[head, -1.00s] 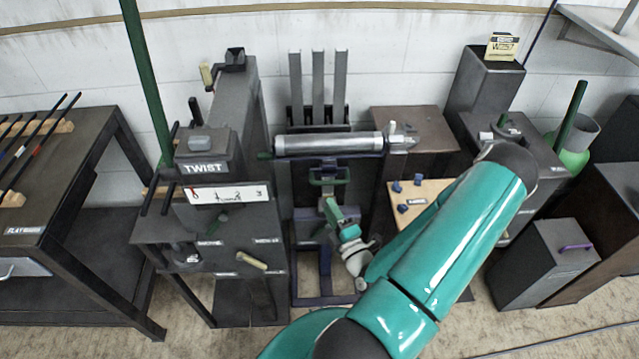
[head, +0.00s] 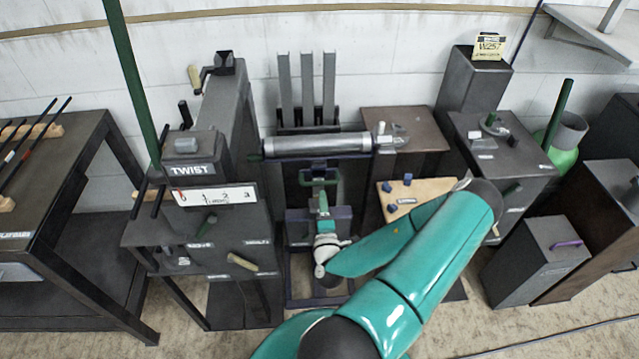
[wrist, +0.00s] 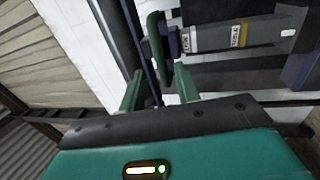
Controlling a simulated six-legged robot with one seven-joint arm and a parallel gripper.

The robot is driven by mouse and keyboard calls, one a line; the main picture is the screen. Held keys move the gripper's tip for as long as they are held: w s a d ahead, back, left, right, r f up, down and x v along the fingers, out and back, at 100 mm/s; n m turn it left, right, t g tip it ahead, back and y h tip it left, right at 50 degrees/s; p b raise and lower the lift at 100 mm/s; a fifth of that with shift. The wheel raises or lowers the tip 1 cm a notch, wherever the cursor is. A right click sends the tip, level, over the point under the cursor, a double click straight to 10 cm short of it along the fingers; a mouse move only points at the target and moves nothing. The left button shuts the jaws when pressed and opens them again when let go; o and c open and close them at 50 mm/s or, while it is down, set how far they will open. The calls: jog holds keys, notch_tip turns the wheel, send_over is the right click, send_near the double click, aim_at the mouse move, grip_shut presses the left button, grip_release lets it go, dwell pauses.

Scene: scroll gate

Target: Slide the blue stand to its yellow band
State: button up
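The dark blue stand (head: 291,292) is at the middle of the head view, below a grey roller, with its base rails on the floor. A green handle (head: 306,178) is on its upper part; a green handle piece also shows in the wrist view (wrist: 156,42). My gripper (head: 322,196) is in front of the handle. In the wrist view, my gripper (wrist: 158,84) has its two green fingers apart, with the handle and a dark blue bar between or just beyond them. I cannot tell whether they touch. A yellow band (wrist: 238,36) marks a grey bar to the right.
A grey roller (head: 320,144) crosses above the stand. The TWIST cabinet (head: 192,158) stands close on the left. A light wooden board (head: 425,190) with small blue pieces is on the right, partly behind my arm. Bare floor lies in front.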

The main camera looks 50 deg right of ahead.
aim_at(320, 182)
jog(key=x, duration=0.7)
jog(key=shift+c, duration=0.2)
grip_shut()
